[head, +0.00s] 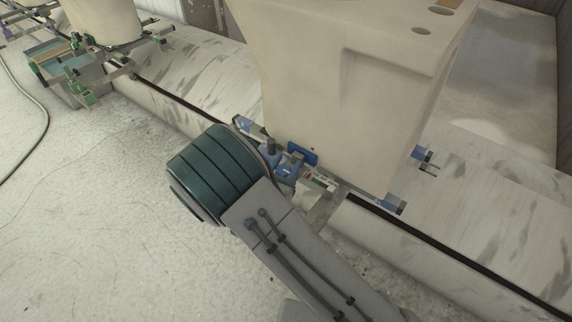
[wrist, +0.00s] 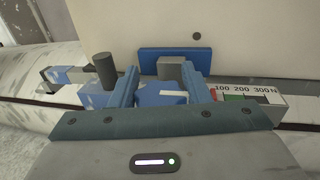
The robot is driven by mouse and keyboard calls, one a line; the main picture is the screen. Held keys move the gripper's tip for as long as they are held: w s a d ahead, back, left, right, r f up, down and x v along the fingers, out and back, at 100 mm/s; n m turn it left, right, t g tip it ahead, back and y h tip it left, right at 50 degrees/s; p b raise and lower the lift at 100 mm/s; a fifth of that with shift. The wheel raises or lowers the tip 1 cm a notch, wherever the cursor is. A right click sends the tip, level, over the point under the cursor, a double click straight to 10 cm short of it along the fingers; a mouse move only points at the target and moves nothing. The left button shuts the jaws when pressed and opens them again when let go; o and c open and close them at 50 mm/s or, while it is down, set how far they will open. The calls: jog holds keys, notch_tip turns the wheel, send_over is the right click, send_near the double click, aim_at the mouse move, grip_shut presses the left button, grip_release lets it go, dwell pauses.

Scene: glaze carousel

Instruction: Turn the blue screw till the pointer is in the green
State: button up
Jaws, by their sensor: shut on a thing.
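The blue screw (wrist: 158,95), with a pale mark on its face, sits between the two blue fingers of my gripper (wrist: 160,86) in the wrist view. My gripper is shut on it. In the head view my gripper (head: 285,168) reaches the clamp at the foot of the beige block, and my wrist hides part of it. The scale (wrist: 252,92), marked 100, 200, 300 N, is just right of the fingers. It has a green band (wrist: 240,98). A small red piece (wrist: 213,94) shows at its left end; I cannot tell whether it is the pointer.
A blue pad (wrist: 150,61) lies against the beige block (head: 335,90), with a grey block (wrist: 171,68) before it. A dark upright post (wrist: 104,70) stands left of the fingers. Another clamp frame (head: 85,95) stands at the upper left. The floor at left is mostly clear.

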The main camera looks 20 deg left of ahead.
jog(key=m+g+h, duration=0.1)
jog(key=h, duration=0.1)
jog(key=m+h+p, duration=0.1)
jog(key=m+h, duration=0.1)
jog(key=h, duration=0.1)
jog(key=shift+s+d+m+g, duration=0.1)
jog(key=shift+d+m+g, duration=0.1)
jog(key=shift+m+g, duration=0.15)
jog(key=shift+s+d+m+g+h+p, duration=0.15)
jog(key=shift+m+g+h+p, duration=0.05)
jog(key=shift+m+g+h, duration=1.1)
jog(key=shift+s+d+m+g+h+p, duration=0.15)
jog(key=shift+m+g+h, duration=0.75)
jog(key=shift+h, duration=0.6)
jog(key=shift+g, duration=0.35)
jog(key=o, duration=1)
jog(key=p+v, duration=0.1)
jog(key=v, duration=1.2)
jog(key=shift+s+a+f+p, duration=0.25)
jog(key=shift+a+p, duration=0.1)
